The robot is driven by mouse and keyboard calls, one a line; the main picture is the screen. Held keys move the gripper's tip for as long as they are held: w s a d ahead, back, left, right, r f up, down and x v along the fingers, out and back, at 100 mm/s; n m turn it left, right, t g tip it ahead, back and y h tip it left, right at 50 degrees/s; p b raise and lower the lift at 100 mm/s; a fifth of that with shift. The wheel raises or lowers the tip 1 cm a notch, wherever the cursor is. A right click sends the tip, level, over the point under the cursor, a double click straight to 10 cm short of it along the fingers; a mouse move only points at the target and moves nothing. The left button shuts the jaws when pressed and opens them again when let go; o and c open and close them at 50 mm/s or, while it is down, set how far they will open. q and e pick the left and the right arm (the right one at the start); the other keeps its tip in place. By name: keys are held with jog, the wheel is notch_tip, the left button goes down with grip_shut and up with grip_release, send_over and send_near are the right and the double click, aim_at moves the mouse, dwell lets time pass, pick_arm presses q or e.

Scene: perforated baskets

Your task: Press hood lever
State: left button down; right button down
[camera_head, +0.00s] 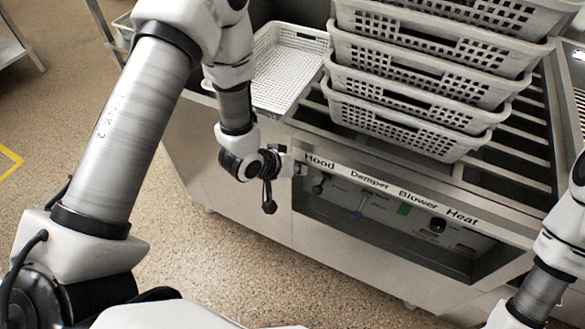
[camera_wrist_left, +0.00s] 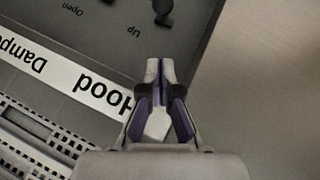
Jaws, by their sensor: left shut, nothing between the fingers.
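The hood lever is a small black lever (camera_head: 319,184) on the recessed control panel, under the word "Hood" in the head view. In the left wrist view the black lever (camera_wrist_left: 162,10) shows at the top edge, partly cut off. My left gripper (camera_head: 300,168) is at the left end of the label strip, close to the lever and left of it. In the wrist view the left gripper (camera_wrist_left: 160,67) has its fingertips together, empty, pointing toward the lever with a gap between. My right arm shows at the right edge of the head view, but its gripper is out of view.
The label strip (camera_head: 392,190) reads Hood, Damper, Blower, Heat. Stacked white perforated baskets (camera_head: 405,125) stand on the slatted top. Open floor lies in front.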

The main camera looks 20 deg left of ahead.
aim_at(322, 184)
pick_arm(q)
jog(key=d+f, duration=0.1)
jog(key=f, duration=0.1)
jog(key=w+d+f, duration=0.1)
jog(key=f, duration=0.1)
jog(key=w+d+f, duration=0.1)
jog(key=f, duration=0.1)
jog(key=shift+w+f, duration=0.1)
jog(key=shift+f, duration=0.3)
pick_arm(e)
jog(key=shift+r, duration=0.15)
pick_arm(q)
jog(key=shift+f, duration=0.1)
